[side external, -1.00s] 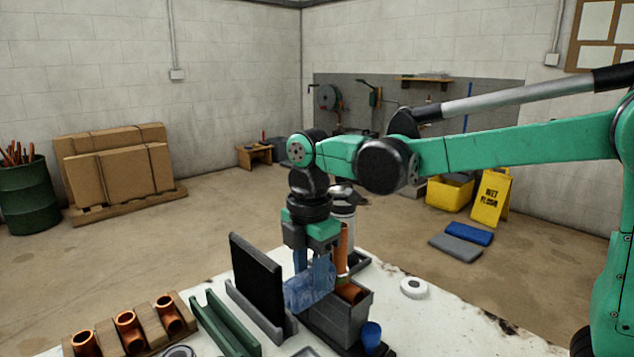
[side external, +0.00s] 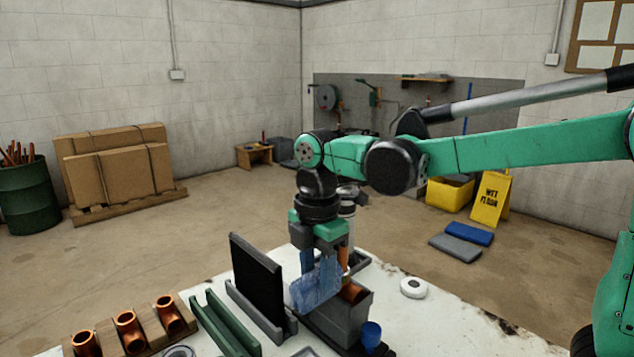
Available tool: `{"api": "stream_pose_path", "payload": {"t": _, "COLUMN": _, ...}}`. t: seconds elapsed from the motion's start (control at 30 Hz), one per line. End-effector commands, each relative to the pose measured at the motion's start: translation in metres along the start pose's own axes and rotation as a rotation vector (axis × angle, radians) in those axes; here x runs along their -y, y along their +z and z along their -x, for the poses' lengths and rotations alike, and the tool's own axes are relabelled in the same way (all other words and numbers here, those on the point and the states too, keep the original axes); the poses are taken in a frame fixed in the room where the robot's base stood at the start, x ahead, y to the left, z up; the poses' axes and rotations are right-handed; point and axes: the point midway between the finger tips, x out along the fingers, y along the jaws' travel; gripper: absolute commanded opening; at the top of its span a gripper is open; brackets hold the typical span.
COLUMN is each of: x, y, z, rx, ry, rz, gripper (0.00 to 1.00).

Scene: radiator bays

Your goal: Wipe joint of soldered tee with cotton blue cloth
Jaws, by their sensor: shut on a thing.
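My gripper (side external: 321,262) points down over the white table and is shut on the blue cloth (side external: 316,288), which hangs crumpled between and below its fingers. The soldered tee (side external: 352,292) is copper and sits in a grey block-like holder (side external: 345,322). A copper pipe stands upright from it, partly hidden behind my gripper. The cloth is at the left side of the tee and overlaps the holder's edge in the picture. I cannot tell whether the cloth touches the joint.
A dark upright panel (side external: 255,275) in a grey stand is close left of the cloth. A green channel (side external: 222,325) and a wooden rack (side external: 140,335) with copper tees stand further left. A small blue cup (side external: 371,335) and a white roll (side external: 413,288) are to the right.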

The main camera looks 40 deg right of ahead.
Motion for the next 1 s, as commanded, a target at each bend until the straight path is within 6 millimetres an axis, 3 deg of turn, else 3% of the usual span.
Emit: {"api": "stream_pose_path", "payload": {"t": 1.0, "x": -0.014, "y": 0.0, "z": 0.0, "rx": 0.0, "ry": 0.0, "rz": 0.0, "gripper": 0.0}}
